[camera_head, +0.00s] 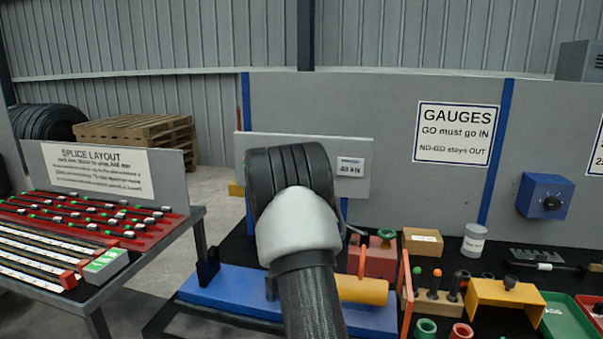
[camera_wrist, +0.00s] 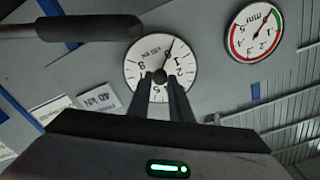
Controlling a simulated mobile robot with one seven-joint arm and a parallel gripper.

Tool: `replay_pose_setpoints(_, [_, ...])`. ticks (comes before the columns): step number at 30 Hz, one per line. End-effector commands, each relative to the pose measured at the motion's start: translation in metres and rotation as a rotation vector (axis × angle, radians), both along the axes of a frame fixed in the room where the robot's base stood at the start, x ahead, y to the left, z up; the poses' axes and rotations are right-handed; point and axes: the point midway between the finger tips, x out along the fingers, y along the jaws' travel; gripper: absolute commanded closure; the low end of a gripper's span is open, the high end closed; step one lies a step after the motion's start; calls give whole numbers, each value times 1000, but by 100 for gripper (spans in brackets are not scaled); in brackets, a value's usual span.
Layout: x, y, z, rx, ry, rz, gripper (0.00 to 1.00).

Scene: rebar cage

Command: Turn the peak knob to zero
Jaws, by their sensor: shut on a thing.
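The wrist picture is turned upside down. My gripper (camera_wrist: 160,76) reaches to the middle of this dial, with its two dark fingertips close together at the centre. It is shut on the small dark peak knob there, which the fingertips mostly hide. In the head view my arm covers the dial and my gripper; only the grey panel (camera_head: 357,188) around them and its 40 kN label (camera_head: 350,168) show.
A second dial (camera_wrist: 256,30) with a green and red rim is at the upper right of the wrist view. In the head view a blue bench fixture (camera_head: 225,291) with an orange cylinder (camera_head: 362,290) lies below my arm. Gauges and small parts crowd the right of the bench.

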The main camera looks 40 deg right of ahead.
Motion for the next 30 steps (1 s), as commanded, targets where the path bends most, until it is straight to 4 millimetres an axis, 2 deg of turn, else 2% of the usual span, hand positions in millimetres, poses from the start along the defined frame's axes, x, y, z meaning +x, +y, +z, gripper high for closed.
replay_pose_setpoints(17, [1,1,0,-24,28,1,100])
replay_pose_setpoints(18, [1,1,0,-24,28,1,80])
replay_pose_setpoints(21, [0,1,0,-24,28,1,63])
replay_pose_setpoints(30, [0,1,0,-23,27,0,62])
